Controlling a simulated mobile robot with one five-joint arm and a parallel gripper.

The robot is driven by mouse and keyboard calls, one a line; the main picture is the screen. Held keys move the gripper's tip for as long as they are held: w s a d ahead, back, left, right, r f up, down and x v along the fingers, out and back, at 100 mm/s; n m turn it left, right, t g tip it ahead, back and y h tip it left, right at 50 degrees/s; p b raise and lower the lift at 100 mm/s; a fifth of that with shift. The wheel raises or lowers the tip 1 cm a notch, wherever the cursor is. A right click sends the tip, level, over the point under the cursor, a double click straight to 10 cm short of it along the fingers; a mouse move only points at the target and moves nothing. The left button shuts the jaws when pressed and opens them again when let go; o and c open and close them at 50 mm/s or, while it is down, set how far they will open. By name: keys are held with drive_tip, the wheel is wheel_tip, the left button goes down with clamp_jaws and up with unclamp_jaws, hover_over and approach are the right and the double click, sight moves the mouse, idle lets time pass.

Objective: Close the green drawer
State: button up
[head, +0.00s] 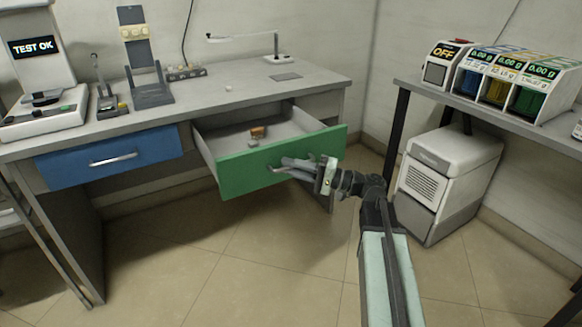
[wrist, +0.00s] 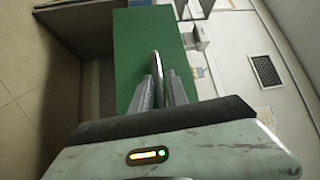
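The green drawer (head: 240,170) stands pulled out from the right side of the grey desk, its inside showing. A small brown and grey item (head: 257,133) lies in it. Its silver handle (head: 275,170) is on the green front, which also fills the middle of the wrist view (wrist: 138,45). My gripper (head: 288,165) is at the front, with its fingers toward the handle. In the wrist view the two grey fingers (wrist: 160,88) are a little apart, one on each side of the handle bar (wrist: 156,65). Whether either finger touches the bar is unclear.
A blue drawer (head: 112,157) to the left is shut. The desk top (head: 200,105) holds a test device, a router-like box and a lamp. A white cabinet unit (head: 440,185) stands under the right table (head: 480,108). The tiled floor in front is clear.

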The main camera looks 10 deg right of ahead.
clamp_jaws()
idle(1.4)
